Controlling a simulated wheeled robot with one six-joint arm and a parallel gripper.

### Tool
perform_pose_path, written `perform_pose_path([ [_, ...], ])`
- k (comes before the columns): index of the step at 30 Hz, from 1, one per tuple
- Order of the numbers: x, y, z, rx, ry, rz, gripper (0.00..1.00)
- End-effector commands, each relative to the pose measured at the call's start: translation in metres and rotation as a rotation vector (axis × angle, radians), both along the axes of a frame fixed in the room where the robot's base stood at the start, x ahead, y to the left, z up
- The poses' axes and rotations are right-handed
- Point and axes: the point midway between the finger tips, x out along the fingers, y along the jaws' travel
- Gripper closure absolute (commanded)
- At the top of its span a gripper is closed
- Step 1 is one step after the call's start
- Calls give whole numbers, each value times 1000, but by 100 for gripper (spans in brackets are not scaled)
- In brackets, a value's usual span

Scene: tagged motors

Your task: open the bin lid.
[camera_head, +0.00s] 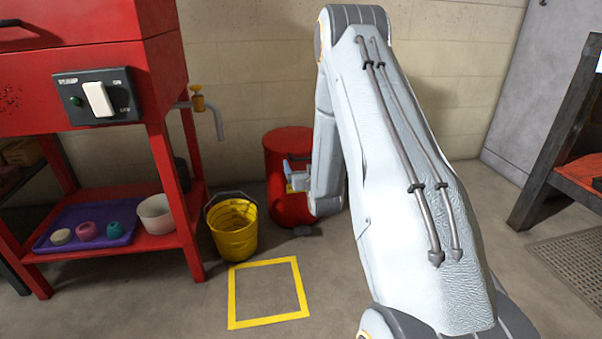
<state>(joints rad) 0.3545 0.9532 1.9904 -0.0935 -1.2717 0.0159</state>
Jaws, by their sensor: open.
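The red round bin (276,196) stands on the floor by the back wall, and its lid (289,137) looks down on the top. A dark flat piece, perhaps a pedal (308,231), lies at the bin's foot. My gripper (286,179) shows small in front of the bin's upper body, below the lid, pointing left. It is open and I see nothing held in it. I cannot tell whether it touches the bin. My arm hides the bin's right side.
A yellow bucket (233,228) stands left of the bin. A yellow floor square (268,322) lies in front, empty. A red stand (160,165) with a pump switch (98,97) is at left. A dark bench (545,165) is at right.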

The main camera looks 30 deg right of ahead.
Motion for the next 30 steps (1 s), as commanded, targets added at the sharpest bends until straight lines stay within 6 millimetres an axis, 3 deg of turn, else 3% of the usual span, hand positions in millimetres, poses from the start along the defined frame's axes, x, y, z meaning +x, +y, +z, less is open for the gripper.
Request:
perform_pose_path([
  [1,4,-5,-16,-6,-25,-5,13],
  [6,6,-15,-28,-22,-86,-14,13],
  [11,15,-19,-29,-27,-104,-16,13],
  [24,73,-35,-30,-25,-101,-15,13],
  [30,81,-38,-28,-24,-99,-15,13],
])
